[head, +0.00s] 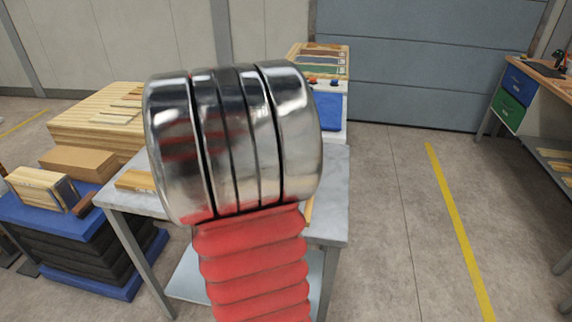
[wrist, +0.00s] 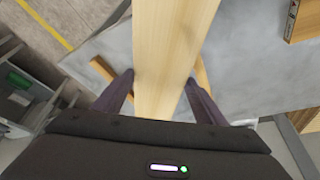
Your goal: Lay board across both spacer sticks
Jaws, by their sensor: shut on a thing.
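In the wrist view a long pale wooden board (wrist: 178,45) runs from the top edge down between the fingers of my gripper (wrist: 160,80), which is shut on it. A short length of a wooden stick (wrist: 103,68) shows left of the board, and another stick piece (wrist: 202,76) shows to its right. The board hides what lies between them, so I cannot tell whether they are one stick or two. I cannot tell whether the board touches them. In the head view my arm hides the gripper and the board; a sliver of wood (head: 309,211) shows beside it.
The grey table (head: 332,190) is mostly behind my arm. A wooden piece (head: 134,180) lies on its left part. A labelled wood block (wrist: 306,20) is at the wrist view's upper right. Stacked boards (head: 85,125) and a blue-topped stack (head: 95,215) stand left.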

